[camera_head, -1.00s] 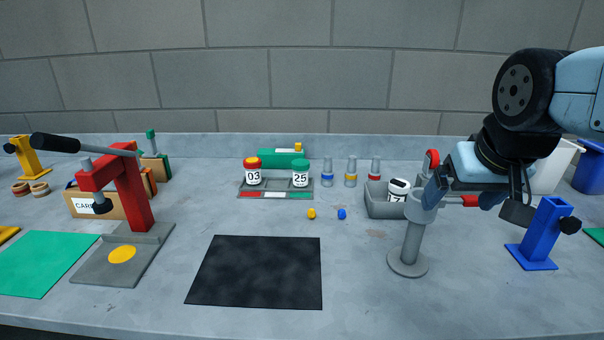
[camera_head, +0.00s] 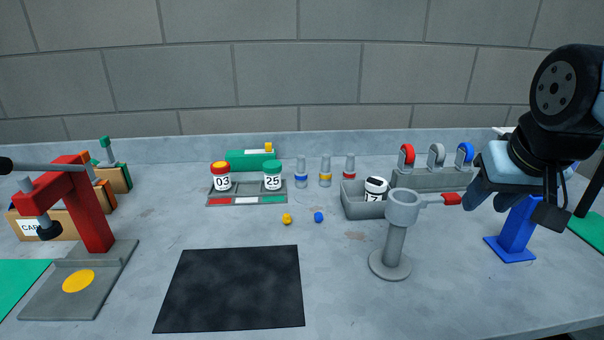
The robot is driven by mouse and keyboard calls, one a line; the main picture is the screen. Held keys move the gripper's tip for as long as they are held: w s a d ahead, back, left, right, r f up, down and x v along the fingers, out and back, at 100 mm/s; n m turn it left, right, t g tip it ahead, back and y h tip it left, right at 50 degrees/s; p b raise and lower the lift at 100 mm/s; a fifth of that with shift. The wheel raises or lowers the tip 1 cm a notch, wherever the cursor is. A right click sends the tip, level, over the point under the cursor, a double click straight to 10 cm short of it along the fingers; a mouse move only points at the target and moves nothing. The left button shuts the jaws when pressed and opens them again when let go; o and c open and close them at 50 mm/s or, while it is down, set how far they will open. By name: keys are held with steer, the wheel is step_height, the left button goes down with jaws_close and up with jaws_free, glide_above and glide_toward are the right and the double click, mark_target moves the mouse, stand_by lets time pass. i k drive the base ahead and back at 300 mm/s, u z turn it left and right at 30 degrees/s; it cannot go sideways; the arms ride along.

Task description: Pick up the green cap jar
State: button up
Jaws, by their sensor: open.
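The green cap jar (camera_head: 272,176) is white with the number 25 and stands upright on the right part of a grey tray (camera_head: 240,206) with red, white and green strips. A jar with a red and yellow cap (camera_head: 221,177), numbered 03, stands left of it on the same tray. My gripper (camera_head: 512,208) is at the right, well away from the green cap jar, above the table near a blue stand. It is open and I see nothing between its fingers; the fingers are seen partly from the side.
A grey ring stand (camera_head: 397,235) with a red-tipped handle and a grey bin (camera_head: 352,205) holding a black-and-white jar (camera_head: 375,189) lie between my gripper and the tray. Small vials (camera_head: 325,173) stand right of the green cap jar. A red press (camera_head: 85,205) is at left. A black mat (camera_head: 232,288) lies in front.

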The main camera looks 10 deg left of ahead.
mark_target(273, 181)
steer(key=u, duration=0.65)
steer(key=i, duration=0.1)
steer(key=z, duration=2.45)
steer(key=k, duration=2.55)
steer(key=u, duration=1.05)
steer(key=i, duration=1)
steer(key=u, duration=0.05)
